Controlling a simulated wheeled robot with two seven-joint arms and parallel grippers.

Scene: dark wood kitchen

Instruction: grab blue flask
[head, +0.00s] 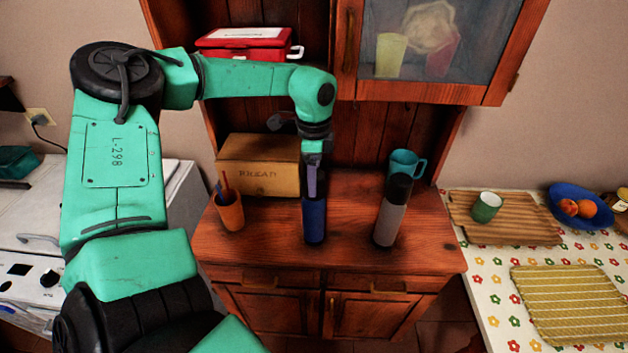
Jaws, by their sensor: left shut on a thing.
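The blue flask (314,222) stands upright on the wooden cabinet's counter, near its middle. My left arm reaches across from the left and bends down over it. My left gripper (313,190) is at the top of the flask and is shut on it. The gripper and wrist hide the upper end of the flask. My right gripper is not in view.
A grey flask with a black top (391,222) stands to the right, with a teal mug (405,164) behind it. An orange cup (229,212) stands left, before a wooden bread box (257,165). The counter front (350,254) is clear.

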